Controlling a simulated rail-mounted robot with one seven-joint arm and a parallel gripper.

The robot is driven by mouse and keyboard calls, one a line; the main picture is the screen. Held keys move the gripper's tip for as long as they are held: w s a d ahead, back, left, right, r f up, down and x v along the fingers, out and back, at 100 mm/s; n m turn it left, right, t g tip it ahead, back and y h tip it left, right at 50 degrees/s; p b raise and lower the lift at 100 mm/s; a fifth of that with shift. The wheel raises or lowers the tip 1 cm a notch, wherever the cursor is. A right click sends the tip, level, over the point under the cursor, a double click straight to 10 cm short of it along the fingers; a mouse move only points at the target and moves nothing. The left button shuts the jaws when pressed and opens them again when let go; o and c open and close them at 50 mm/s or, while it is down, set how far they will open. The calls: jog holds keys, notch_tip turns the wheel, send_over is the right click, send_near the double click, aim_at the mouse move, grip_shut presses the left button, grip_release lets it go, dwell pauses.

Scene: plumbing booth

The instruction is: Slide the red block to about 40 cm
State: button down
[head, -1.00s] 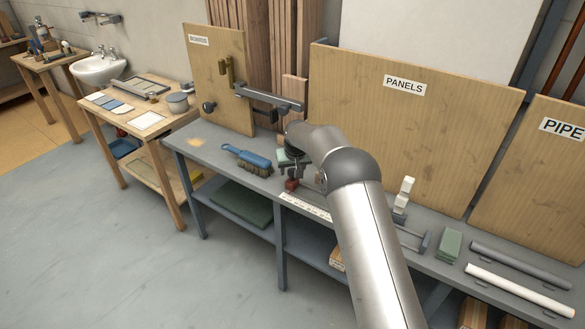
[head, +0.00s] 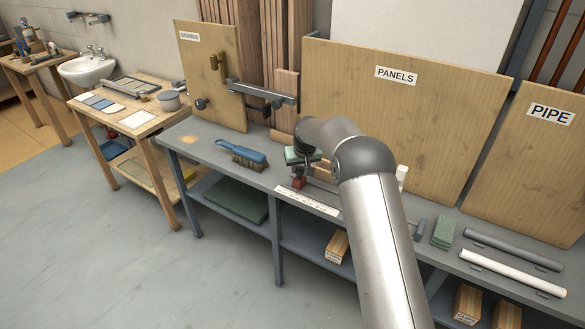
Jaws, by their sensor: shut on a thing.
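The red block (head: 299,182) is small and sits at the left end of a dark rail on the grey workbench, just behind a white ruler strip (head: 306,201). My gripper (head: 300,172) is directly above the red block and shut on it. The fingertips are small and partly hidden by my own wrist. The ruler's marks are too small to read, and my arm hides the rail to the right.
A blue-handled brush (head: 243,156) lies on the bench (head: 211,155) to the left. Green blocks (head: 443,233), a grey pipe (head: 512,249) and a white pipe (head: 512,273) lie to the right. A clamp arm (head: 262,92) juts out behind.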

jog(key=c, duration=1.1)
grip_release()
jog(key=shift+o, duration=0.2)
jog(key=b+v, duration=0.2)
jog(key=v, duration=1.5)
jog(key=shift+r, duration=0.2)
jog(key=shift+s+d, duration=0.1)
jog(key=shift+s, duration=0.1)
jog(key=s+d+r+m+g+h, duration=0.1)
jog(key=s+d, duration=0.3)
jog(key=s, duration=0.7)
jog(key=s+d+r+g, duration=0.1)
jog(key=s+d, duration=0.4)
jog(key=s, duration=0.5)
jog(key=s+d+f+m+g, duration=0.1)
jog(key=s+d+f, duration=0.1)
jog(key=s, duration=0.9)
jog(key=s+d+f, duration=0.2)
jog(key=s+f, duration=0.3)
jog(key=s, duration=0.7)
jog(key=shift+s+d+m+g+p, duration=0.15)
jog(key=shift+d+m+g+p, duration=0.15)
jog(key=shift+m+g, duration=0.1)
